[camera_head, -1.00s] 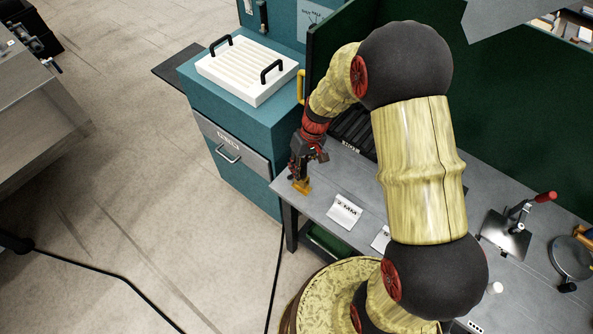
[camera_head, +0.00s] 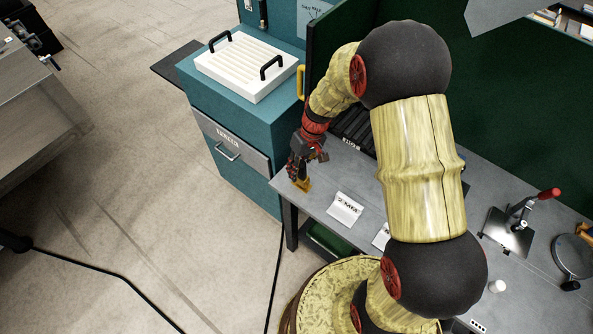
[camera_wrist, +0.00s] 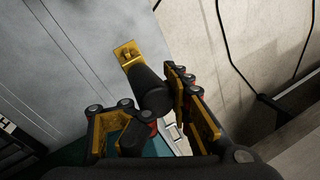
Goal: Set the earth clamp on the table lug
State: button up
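The earth clamp (camera_wrist: 150,88) shows in the wrist view as a thick black handle with a brass-yellow end (camera_wrist: 127,53) over the table's corner. In the head view a small yellow piece (camera_head: 303,185) shows at the table's near left corner. I cannot tell clamp jaw from table lug there, nor how firmly they sit together. My gripper (camera_wrist: 152,122) is open, its yellow-padded fingers spread to either side of the handle's near end. In the head view my gripper (camera_head: 299,175) is just above the yellow piece.
The grey table (camera_head: 322,182) carries a folded white card (camera_head: 345,208) and, at right, a red-handled fixture (camera_head: 512,228). A teal cabinet (camera_head: 240,120) with a white ribbed tray (camera_head: 247,68) stands behind left. A green screen (camera_head: 510,120) backs the table. A black cable (camera_head: 110,277) crosses the floor.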

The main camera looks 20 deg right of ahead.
jog(key=o, duration=1)
jog(key=shift+s+f, duration=0.1)
jog(key=shift+d+r, duration=0.1)
jog(key=shift+r, duration=0.45)
jog(key=v, duration=1.1)
